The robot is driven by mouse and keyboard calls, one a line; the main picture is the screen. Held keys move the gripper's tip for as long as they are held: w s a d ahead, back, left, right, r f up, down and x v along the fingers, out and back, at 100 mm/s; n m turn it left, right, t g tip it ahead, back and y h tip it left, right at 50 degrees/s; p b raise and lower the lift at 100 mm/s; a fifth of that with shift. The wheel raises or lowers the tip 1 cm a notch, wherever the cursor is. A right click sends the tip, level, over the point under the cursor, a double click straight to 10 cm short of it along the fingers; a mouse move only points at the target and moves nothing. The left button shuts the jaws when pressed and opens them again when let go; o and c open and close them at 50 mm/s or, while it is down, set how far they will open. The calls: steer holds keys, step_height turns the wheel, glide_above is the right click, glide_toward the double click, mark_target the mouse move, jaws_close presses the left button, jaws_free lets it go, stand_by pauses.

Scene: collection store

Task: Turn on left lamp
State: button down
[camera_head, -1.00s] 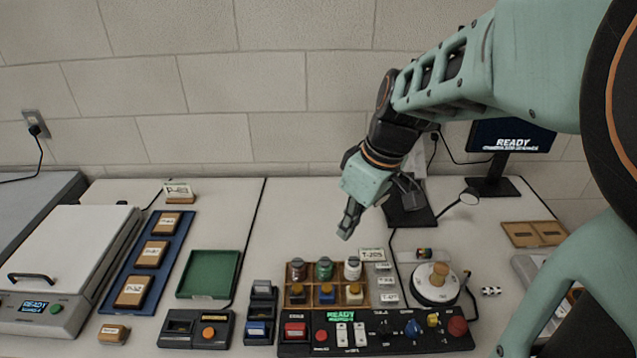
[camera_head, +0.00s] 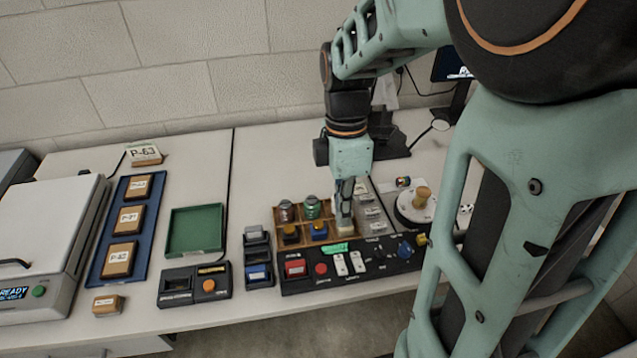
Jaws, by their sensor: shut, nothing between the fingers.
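A black control panel (camera_head: 380,266) lies along the front of the table. It carries two white rocker switches, a left one (camera_head: 340,265) and a right one (camera_head: 357,262); their labels are too small to read, and I cannot tell which lamp each belongs to. My gripper (camera_head: 344,218) points down with its fingers shut and empty. Its tips are just behind the panel, over the right part of the wooden compartment box, hiding some of its contents. Whether they touch anything there is unclear.
The wooden box (camera_head: 277,222) holds small jars and blocks. A white round device with a knob (camera_head: 418,205) stands right of it. A green tray (camera_head: 196,231), an orange-button box (camera_head: 194,287) and a blue tray (camera_head: 140,214) are left. My arm covers the right side.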

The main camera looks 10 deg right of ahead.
mark_target(342, 270)
steer(key=shift+f, duration=0.15)
steer(key=f, duration=0.4)
steer(key=s+f+b, duration=0.1)
steer(key=f, duration=0.4)
steer(key=s+f+b, duration=0.1)
steer(key=f, duration=0.3)
steer(key=shift+f, duration=0.3)
